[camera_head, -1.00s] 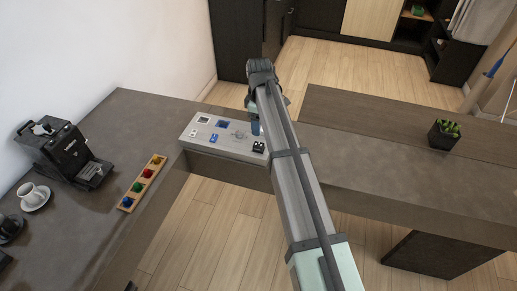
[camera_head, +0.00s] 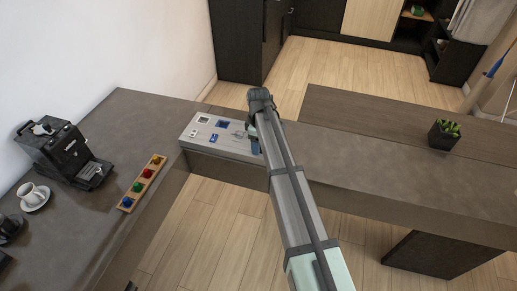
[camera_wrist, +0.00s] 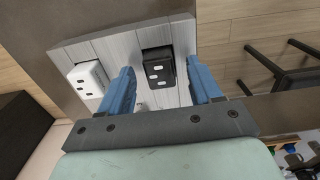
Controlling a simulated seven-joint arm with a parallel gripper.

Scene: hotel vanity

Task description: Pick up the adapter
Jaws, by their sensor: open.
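A black adapter (camera_wrist: 158,69) with light slots sits on a pale board (camera_wrist: 110,49) in the wrist view. My gripper (camera_wrist: 161,74) is open, its blue fingers to the left and right of the black adapter. I cannot tell the height gap or any contact. A white adapter-like block (camera_wrist: 87,80) with dark slots sits on the board outside the left finger. In the head view the board (camera_head: 190,147) lies at the counter corner. My arm hides its right end and the black adapter there; a blue finger of my gripper (camera_head: 256,146) shows beside the arm.
Small blue and white pieces (camera_head: 213,138) sit on the board's left part. A wooden strip with coloured knobs (camera_head: 143,183), a coffee machine (camera_head: 65,155) and a cup (camera_head: 33,195) stand on the left counter. A potted plant (camera_head: 444,134) stands right; the counter between is clear.

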